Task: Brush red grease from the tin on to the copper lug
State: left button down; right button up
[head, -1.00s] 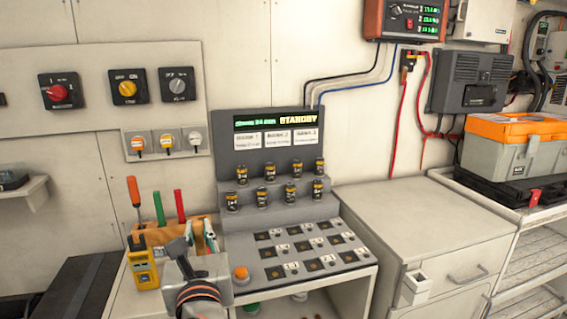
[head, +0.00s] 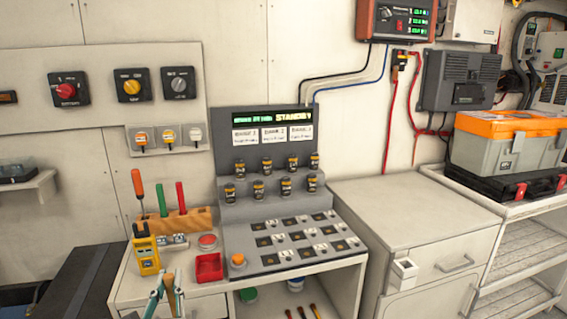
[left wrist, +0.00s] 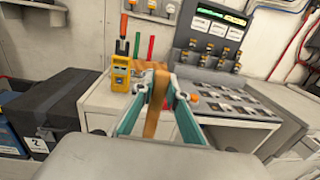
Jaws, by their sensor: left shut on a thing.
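My left gripper (head: 166,291) shows at the bottom of the head view, in front of the bench. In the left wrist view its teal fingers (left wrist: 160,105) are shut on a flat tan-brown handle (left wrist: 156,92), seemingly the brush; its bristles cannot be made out. A small round tin with red in its top (head: 207,241) stands on the bench, behind a square red tray (head: 209,267). A small silvery fitting (head: 172,241) lies left of the tin, by the wooden block; I cannot tell whether it carries the copper lug. My right gripper is not in view.
A wooden block (head: 183,222) with upright tools stands at the bench's back. A yellow meter (head: 146,252) is at its left end. A grey control console (head: 285,225) with a knob and several small cylinders fills the right side. A cabinet (head: 420,220) stands further right.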

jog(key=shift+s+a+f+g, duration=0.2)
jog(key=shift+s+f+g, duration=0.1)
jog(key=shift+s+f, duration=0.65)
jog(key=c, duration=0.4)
pick_arm(q)
jog(key=s+a+f+m+h, duration=0.1)
jog(key=s+f+m+h, duration=0.1)
jog(key=s+f, duration=0.5)
jog(key=shift+a+h, duration=0.2)
jog(key=shift+h, duration=0.7)
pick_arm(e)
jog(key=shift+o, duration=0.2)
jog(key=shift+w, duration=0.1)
